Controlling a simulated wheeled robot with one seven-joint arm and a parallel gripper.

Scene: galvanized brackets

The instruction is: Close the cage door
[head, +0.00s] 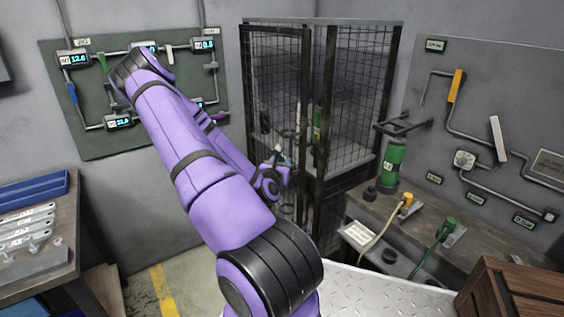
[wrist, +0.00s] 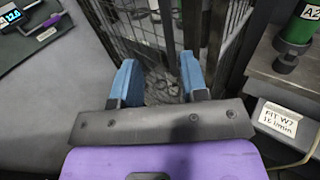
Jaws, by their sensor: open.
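The cage (head: 358,82) is a dark-framed wire-mesh enclosure in the back corner in the head view. Its door seems to be the left mesh panel (head: 275,72), with a dark upright edge near the cage's front post; a narrow gap shows between them. I cannot tell how far it stands open. My gripper (wrist: 157,80) is open, its two blue fingers pointing at the mesh, with nothing seen between them. In the head view my gripper is low in front of the door, partly hidden by my purple arm. Whether the fingers touch the door is unclear.
A workbench (head: 455,235) with a green cylinder (head: 393,163) and hose fittings stands right of the cage. A wooden crate (head: 510,290) is at the lower right. A bench (head: 75,215) with metal brackets is at left. Floor is clear between that bench and the cage.

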